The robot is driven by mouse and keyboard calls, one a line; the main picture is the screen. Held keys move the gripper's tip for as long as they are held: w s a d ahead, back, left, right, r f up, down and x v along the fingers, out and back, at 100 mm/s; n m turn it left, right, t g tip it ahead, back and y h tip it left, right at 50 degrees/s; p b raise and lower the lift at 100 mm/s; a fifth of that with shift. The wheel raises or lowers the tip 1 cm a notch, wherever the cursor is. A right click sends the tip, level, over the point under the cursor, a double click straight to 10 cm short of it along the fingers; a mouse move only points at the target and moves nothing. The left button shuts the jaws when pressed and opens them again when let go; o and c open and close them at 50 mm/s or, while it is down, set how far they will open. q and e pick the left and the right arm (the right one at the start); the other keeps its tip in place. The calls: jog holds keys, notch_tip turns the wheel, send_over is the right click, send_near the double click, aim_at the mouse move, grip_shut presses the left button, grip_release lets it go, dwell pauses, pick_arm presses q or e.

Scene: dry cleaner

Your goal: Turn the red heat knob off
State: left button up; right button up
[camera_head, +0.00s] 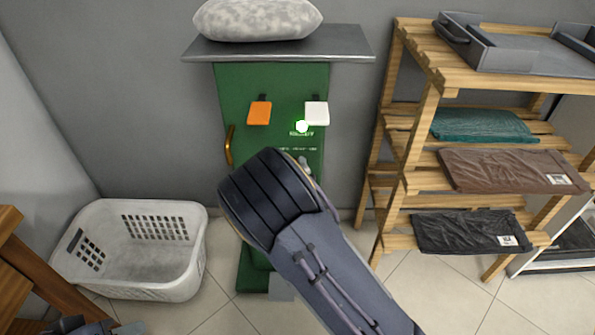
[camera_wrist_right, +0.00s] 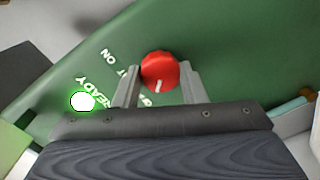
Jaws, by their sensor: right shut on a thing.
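The red heat knob (camera_wrist_right: 159,68) is on a green panel (camera_wrist_right: 235,45). A white mark shows on its face, toward the lower edge of the right wrist view. My right gripper (camera_wrist_right: 160,82) is shut on the knob, one finger on each side. In the head view the knob is hidden behind my right arm, and the fingers barely show. The green cabinet (camera_head: 230,85) stands against the wall. A light (camera_wrist_right: 82,101) by the word READY glows white with a green rim. A bluish-grey part at the head view's bottom left edge may be my left gripper (camera_head: 85,328); its fingers are unclear.
Orange (camera_head: 260,113) and white (camera_head: 316,113) blocks stick out of the cabinet front, with a brass handle (camera_head: 229,147) at its left. A grey top (camera_head: 345,46) overhangs it. A white basket (camera_head: 185,270) stands left, a wooden shelf (camera_head: 415,95) right.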

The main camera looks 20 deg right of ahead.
jog(key=shift+f, duration=0.1)
jog(key=o, duration=1)
jog(key=v, duration=0.8)
jog(key=shift+p, duration=0.45)
jog(key=shift+w, duration=0.1)
